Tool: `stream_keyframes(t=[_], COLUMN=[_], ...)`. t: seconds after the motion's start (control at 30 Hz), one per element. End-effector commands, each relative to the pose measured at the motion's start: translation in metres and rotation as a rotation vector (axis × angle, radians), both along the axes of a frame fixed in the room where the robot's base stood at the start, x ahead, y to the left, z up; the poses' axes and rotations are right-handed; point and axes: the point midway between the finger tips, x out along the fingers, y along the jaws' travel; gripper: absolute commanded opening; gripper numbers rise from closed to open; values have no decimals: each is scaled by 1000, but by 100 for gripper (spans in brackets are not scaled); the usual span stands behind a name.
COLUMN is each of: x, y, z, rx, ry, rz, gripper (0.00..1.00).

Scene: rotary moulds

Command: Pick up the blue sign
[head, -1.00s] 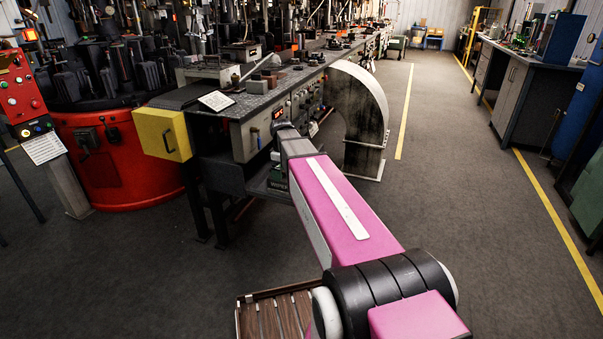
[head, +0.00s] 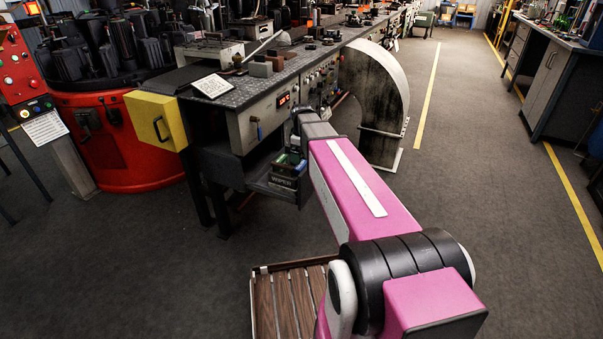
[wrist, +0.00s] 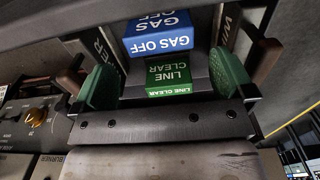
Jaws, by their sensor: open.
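The blue sign (wrist: 158,32), lettered "GAS OFF", shows upside down at the top middle of the wrist view. A green sign (wrist: 168,76), lettered "LINE CLEAR", sits just below it in that picture, nearer my gripper. My gripper (wrist: 164,86) is open, with a green-padded finger on each side of the green sign. The blue sign lies farther along, between and beyond the fingertips; nothing is visibly gripped. In the head view, small blue and green pieces show on a low shelf (head: 270,188) under the bench.
A dark box lettered "WIPER" (head: 283,182) stands at the shelf front. The bench (head: 240,105) overhangs the shelf. A yellow box (head: 157,121) and a red machine (head: 120,150) stand left; a curved grey guard (head: 375,105) stands right. Open floor lies right of my arm.

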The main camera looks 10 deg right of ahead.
Motion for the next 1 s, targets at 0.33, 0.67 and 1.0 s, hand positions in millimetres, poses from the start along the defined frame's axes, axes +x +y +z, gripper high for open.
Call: stream_keyframes(t=[0.33,0.67,1.0], x=[0,1,0], y=[-1,-4,-4], z=[-25,-65,-69], rx=[0,0,0], ry=[0,0,-1], rz=[0,0,0], gripper=[100,100,84])
